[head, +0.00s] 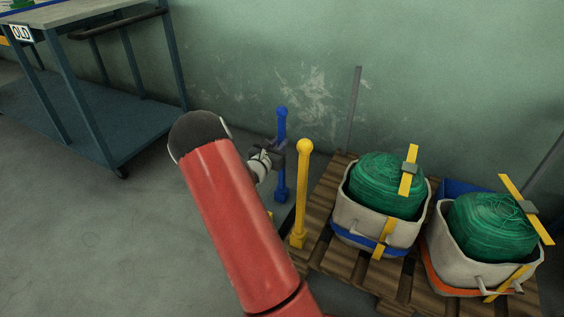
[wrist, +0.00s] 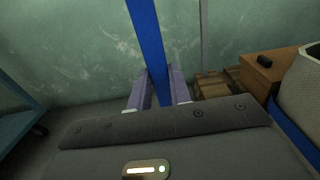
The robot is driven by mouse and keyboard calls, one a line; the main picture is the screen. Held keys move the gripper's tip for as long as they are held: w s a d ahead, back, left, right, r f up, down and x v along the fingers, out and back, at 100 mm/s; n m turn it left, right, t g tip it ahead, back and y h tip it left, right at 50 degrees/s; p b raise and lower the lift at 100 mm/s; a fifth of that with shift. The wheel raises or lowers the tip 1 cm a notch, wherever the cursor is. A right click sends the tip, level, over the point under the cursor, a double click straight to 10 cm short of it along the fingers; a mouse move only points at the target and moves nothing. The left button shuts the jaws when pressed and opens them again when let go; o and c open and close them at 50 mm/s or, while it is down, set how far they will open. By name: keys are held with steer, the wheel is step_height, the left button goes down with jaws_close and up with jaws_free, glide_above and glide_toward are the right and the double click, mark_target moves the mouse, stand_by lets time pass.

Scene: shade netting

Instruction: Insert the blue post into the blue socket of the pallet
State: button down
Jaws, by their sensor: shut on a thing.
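The blue post (head: 281,180) is upright with a rounded knob on top, left of the pallet's near-left corner. My gripper (head: 278,147) is shut on it at about mid-height. In the wrist view the blue post (wrist: 149,40) rises between the two fingers of my gripper (wrist: 160,93), leaning slightly. Its lower end is hidden there. In the head view its foot looks low near the floor, partly beside my arm; I cannot tell whether it touches anything. The wooden pallet (head: 333,262) lies to the right. I cannot make out its blue socket.
A yellow post (head: 302,190) stands upright at the pallet's left edge, close to the blue post. Two pale bins (head: 345,212) with green netting rolls stand on the pallet. A thin grey post (head: 354,108) rises behind. A blue cart (head: 88,135) stands left; floor between is clear.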

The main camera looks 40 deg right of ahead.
mark_target(280, 121)
steer(key=shift+r, duration=0.2)
steer(key=shift+r+p, duration=0.65)
steer(key=shift+r, duration=0.35)
steer(key=shift+r+p, duration=0.65)
steer(key=shift+r, duration=0.35)
steer(key=shift+r+p, duration=0.65)
steer(key=shift+r, duration=0.35)
steer(key=shift+r+p, duration=0.6)
steer(key=shift+r, duration=0.4)
